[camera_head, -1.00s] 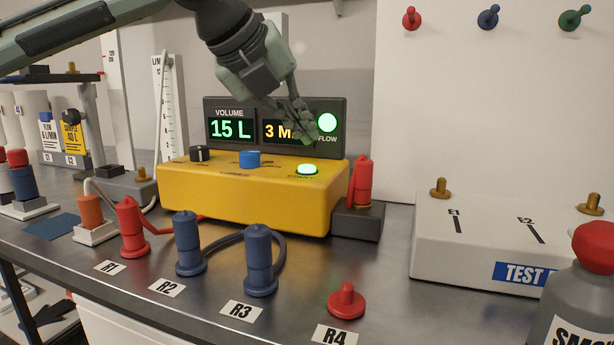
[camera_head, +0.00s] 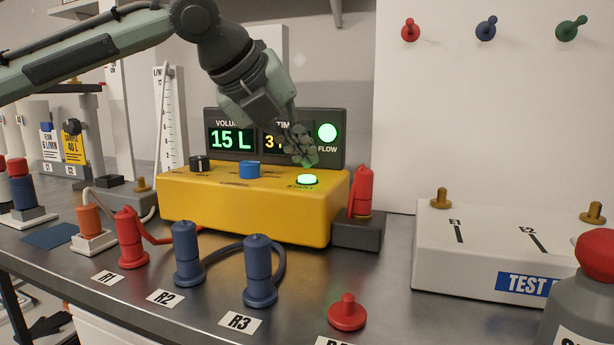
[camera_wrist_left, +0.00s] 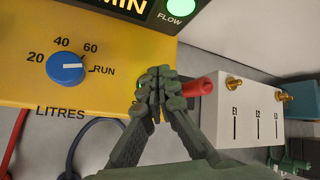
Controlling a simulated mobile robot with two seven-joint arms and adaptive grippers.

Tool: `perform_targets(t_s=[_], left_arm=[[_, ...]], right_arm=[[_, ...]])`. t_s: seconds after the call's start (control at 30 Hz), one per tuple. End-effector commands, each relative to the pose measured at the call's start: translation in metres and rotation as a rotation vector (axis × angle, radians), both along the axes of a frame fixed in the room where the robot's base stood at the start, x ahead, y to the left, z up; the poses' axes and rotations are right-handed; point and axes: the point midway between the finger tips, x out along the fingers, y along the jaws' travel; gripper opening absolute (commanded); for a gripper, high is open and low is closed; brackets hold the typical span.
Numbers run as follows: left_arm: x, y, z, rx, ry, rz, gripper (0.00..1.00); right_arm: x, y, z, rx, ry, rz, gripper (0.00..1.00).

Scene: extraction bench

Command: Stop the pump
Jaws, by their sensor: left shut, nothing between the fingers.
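The yellow pump box (camera_head: 245,206) stands on the bench with a display (camera_head: 230,139) behind it reading 15 L, its time figure partly hidden by my left gripper. A green FLOW lamp (camera_head: 327,132) is lit. The green START button (camera_head: 307,180) on the pump's top is lit. A blue knob (camera_head: 250,170) and a black knob (camera_head: 200,164) sit on the same panel. My left gripper (camera_head: 305,160) is shut and empty, its fingertips just above the START button. In the left wrist view the shut fingertips (camera_wrist_left: 160,80) hide the button; the blue knob (camera_wrist_left: 65,68) points toward RUN.
A red cylinder (camera_head: 362,190) stands in a dark block right of the pump. Red and blue fittings with hoses line the bench front, with a red plug (camera_head: 347,313) nearby. A white test box (camera_head: 510,245) and grey bottle (camera_head: 590,290) are at right.

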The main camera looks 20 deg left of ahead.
Motion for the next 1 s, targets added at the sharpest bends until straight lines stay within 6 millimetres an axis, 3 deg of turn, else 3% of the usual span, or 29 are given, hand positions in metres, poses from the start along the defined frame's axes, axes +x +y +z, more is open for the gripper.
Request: perform_targets(t_s=[1.0], left_arm=[[-0.0001, -0.0001, -0.0085, 0.000, 0.000, 0.000, 0.00]], right_arm=[[-0.0001, 0.0004, 0.0057, 0.001, 0.001, 0.001, 0.40]])
